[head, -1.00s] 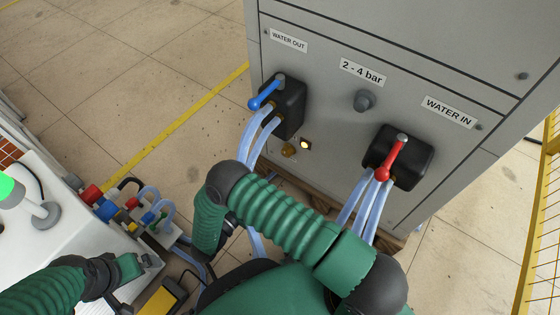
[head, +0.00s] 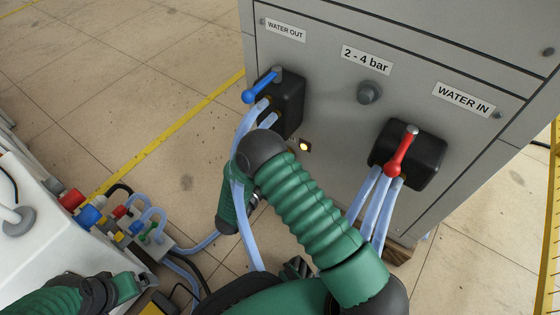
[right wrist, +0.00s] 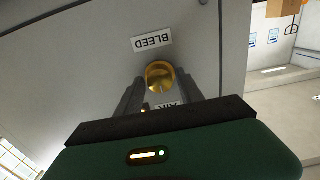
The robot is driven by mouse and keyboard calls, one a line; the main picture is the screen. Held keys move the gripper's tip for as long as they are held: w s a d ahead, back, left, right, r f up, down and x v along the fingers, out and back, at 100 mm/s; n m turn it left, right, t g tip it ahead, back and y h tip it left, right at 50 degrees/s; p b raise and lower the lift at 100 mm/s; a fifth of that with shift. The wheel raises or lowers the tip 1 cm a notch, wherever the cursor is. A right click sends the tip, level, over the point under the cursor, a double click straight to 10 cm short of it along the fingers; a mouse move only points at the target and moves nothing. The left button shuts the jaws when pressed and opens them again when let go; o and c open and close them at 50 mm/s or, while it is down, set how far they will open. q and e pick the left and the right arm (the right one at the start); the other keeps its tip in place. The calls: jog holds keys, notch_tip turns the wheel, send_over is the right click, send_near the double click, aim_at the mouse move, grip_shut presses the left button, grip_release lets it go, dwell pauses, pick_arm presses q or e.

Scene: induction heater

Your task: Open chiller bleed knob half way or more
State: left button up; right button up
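The bleed knob (right wrist: 160,75) is a round brass knob below the BLEED label (right wrist: 152,41) in the right wrist view. My right gripper (right wrist: 161,92) is open, with one dark finger on each side of the knob. I cannot tell whether the fingers touch it. In the head view the knob and right gripper are hidden behind my right arm. My left gripper (head: 138,283) is at the lower left of the head view, away from the chiller; its opening is unclear.
Pale hoses (head: 372,205) hang from the valves. A white machine (head: 40,240) stands at left.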

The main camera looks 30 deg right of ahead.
grip_shut()
jog(key=shift+s+f+m+p, duration=0.1)
jog(key=shift+m+p, duration=4.1)
jog(key=shift+m, duration=1.7)
jog(key=shift+s+f+m+p, duration=0.1)
jog(key=shift+m+p, duration=4.05)
jog(key=shift+m, duration=1.75)
